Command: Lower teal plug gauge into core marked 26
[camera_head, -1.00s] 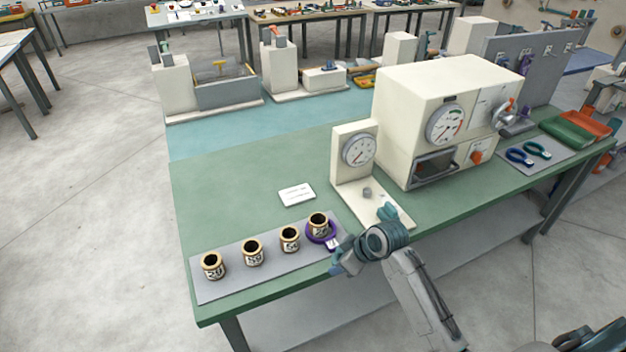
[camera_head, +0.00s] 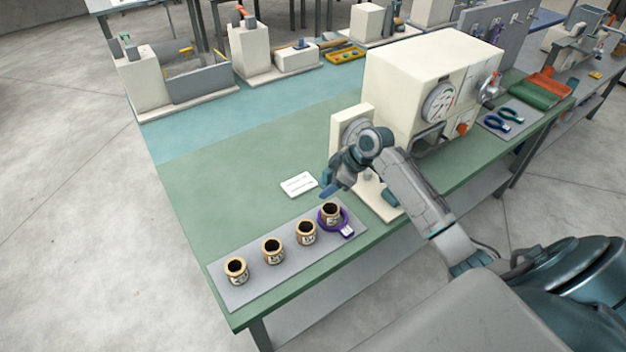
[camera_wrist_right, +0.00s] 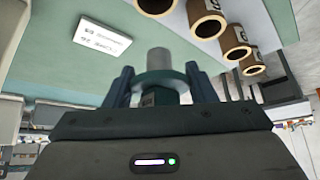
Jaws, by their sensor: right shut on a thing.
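My right gripper (camera_head: 334,188) hangs over the bench, behind and above the rightmost core. The right wrist view shows its fingers (camera_wrist_right: 160,88) shut on the plug gauge (camera_wrist_right: 158,63), which has a teal collar and a grey cylinder. The gauge is hard to make out in the head view. Several tan, black-bored cores stand upright in a row: the left core (camera_head: 236,271), the second core (camera_head: 273,252), the third core (camera_head: 306,233) and the right core (camera_head: 331,214). Their numbers are too small to read surely. The gauge is apart from them. My left gripper is out of view.
A purple ring with a white tag (camera_head: 347,232) lies around the right core's foot. The cores stand on a grey mat (camera_head: 240,296). A white card (camera_head: 299,184) lies behind. A cream dial stand (camera_head: 347,118) and machine (camera_head: 420,70) stand right, close to my arm.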

